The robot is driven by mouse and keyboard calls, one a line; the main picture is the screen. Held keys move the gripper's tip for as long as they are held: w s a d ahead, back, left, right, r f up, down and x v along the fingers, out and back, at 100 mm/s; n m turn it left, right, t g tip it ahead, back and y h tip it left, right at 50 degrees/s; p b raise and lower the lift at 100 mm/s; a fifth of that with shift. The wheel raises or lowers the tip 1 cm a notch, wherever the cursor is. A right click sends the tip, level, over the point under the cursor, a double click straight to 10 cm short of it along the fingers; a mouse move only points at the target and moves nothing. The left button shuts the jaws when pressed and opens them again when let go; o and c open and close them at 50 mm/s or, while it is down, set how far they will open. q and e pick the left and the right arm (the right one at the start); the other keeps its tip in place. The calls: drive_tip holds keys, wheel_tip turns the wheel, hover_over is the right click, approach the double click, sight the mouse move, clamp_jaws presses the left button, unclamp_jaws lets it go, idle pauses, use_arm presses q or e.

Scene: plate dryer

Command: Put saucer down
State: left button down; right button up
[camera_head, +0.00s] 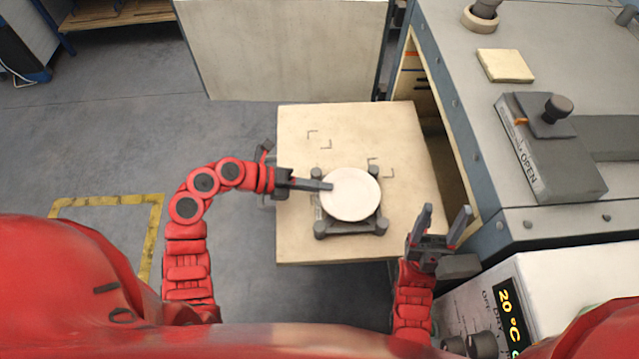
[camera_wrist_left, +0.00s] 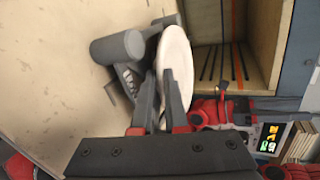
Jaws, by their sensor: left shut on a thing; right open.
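A round white saucer (camera_head: 350,194) is at a dark rack (camera_head: 349,226) with several short posts on the pale wooden board. My left gripper (camera_head: 328,186) comes in from the left and is shut on the saucer's left edge. The left wrist view shows the saucer (camera_wrist_left: 176,62) between the two fingers (camera_wrist_left: 162,108), close to the rack's grey posts (camera_wrist_left: 118,48). I cannot tell whether the saucer touches the rack. My right gripper (camera_head: 446,222) is open and empty at the board's lower right.
The pale board (camera_head: 300,235) has bare room around the rack. A grey machine (camera_head: 465,90) with an open compartment stands to its right. A white unit with a lit display (camera_head: 508,300) is at lower right.

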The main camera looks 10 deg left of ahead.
use_arm(q)
drive_tip(key=shift+f, duration=0.2)
drive_tip(key=c, duration=1.2)
unclamp_jaws()
drive_tip(key=shift+r, duration=0.1)
drive_tip(key=shift+r, duration=0.3)
drive_tip(key=shift+b+v, duration=1.2)
drive_tip(key=shift+v, duration=4.75)
drive_tip(key=shift+f, duration=0.2)
